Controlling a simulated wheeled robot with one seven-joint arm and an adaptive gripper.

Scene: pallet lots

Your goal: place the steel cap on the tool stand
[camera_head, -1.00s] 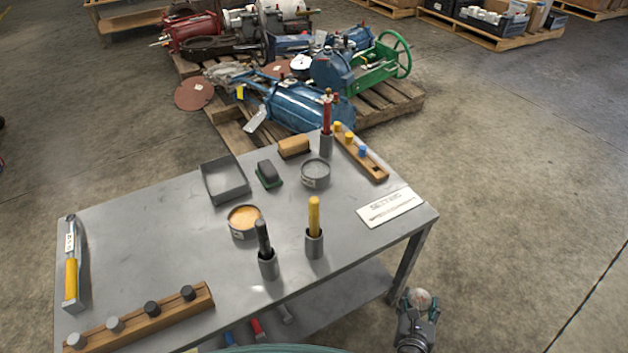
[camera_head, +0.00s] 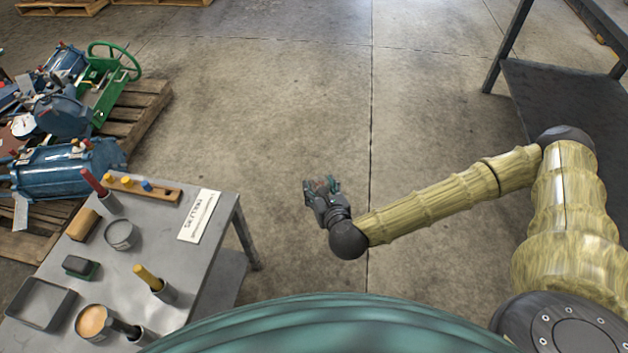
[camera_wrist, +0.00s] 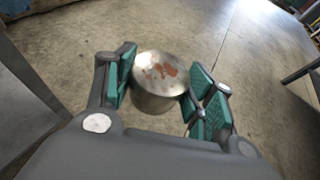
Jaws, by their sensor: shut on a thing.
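The steel cap, a short round metal cylinder with reddish-brown patches on its top, shows in the wrist view (camera_wrist: 155,97). My gripper (camera_wrist: 165,76) is shut on its sides with green pads. In the head view my gripper (camera_head: 323,190) hangs over open floor, right of the grey steel table (camera_head: 190,208) and apart from it. The cap is small and dark there. No thing is clearly marked as the tool stand. A wooden block with coloured pegs (camera_head: 137,188) and grey cups with upright handles (camera_head: 165,292) stand on the table.
A white printed card (camera_head: 199,215) lies at the table's right edge. A round tin (camera_head: 121,235), a grey tray (camera_head: 40,303) and an orange-filled tin (camera_head: 94,322) sit on it. A pallet of blue machines is behind. A dark table (camera_head: 560,100) stands at upper right; floor between is clear.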

